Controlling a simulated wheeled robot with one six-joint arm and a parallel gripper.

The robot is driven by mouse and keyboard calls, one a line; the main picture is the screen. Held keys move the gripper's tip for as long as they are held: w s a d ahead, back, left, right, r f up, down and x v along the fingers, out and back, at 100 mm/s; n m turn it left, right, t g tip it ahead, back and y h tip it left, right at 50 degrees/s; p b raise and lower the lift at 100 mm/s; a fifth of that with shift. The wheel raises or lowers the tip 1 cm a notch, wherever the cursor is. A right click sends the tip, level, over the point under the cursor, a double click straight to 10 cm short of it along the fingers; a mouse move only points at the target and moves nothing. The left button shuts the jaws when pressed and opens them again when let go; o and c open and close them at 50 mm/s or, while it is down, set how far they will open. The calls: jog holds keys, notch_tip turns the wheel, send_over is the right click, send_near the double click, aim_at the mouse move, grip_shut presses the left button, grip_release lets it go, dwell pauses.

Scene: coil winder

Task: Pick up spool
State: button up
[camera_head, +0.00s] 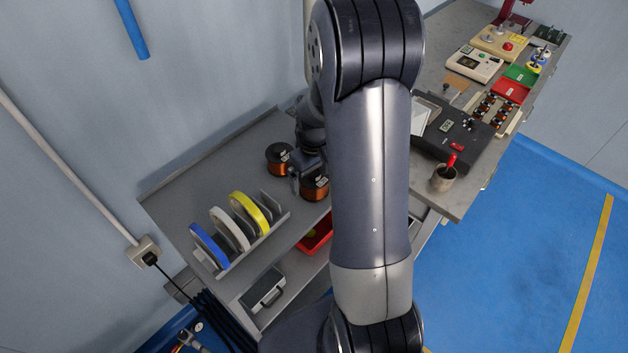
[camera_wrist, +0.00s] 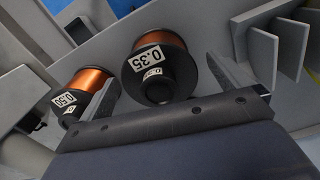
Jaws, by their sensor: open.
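Two black-flanged spools wound with copper wire stand on the grey shelf top (camera_head: 190,185). In the head view, one spool (camera_head: 279,158) is farther back and another spool (camera_head: 315,188) is nearer, partly covered by my arm. In the wrist view, the spool marked 0.35 (camera_wrist: 160,68) lies between my two fingers, and the spool marked 0.50 (camera_wrist: 82,90) is outside the left finger. My gripper (camera_wrist: 164,74) is open, with no clear contact on the 0.35 spool. In the head view, my gripper (camera_head: 298,178) is low beside the spools and mostly hidden.
A rack (camera_head: 262,242) holding blue, white and yellow rolls stands on the shelf top near the spools. A red bin (camera_head: 314,240) and a grey case (camera_head: 263,291) sit below. A cluttered workbench (camera_head: 465,200) is at right. The shelf's back left is clear.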

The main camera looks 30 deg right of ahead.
jog(key=shift+f, duration=1.4)
jog(key=c, duration=1.5)
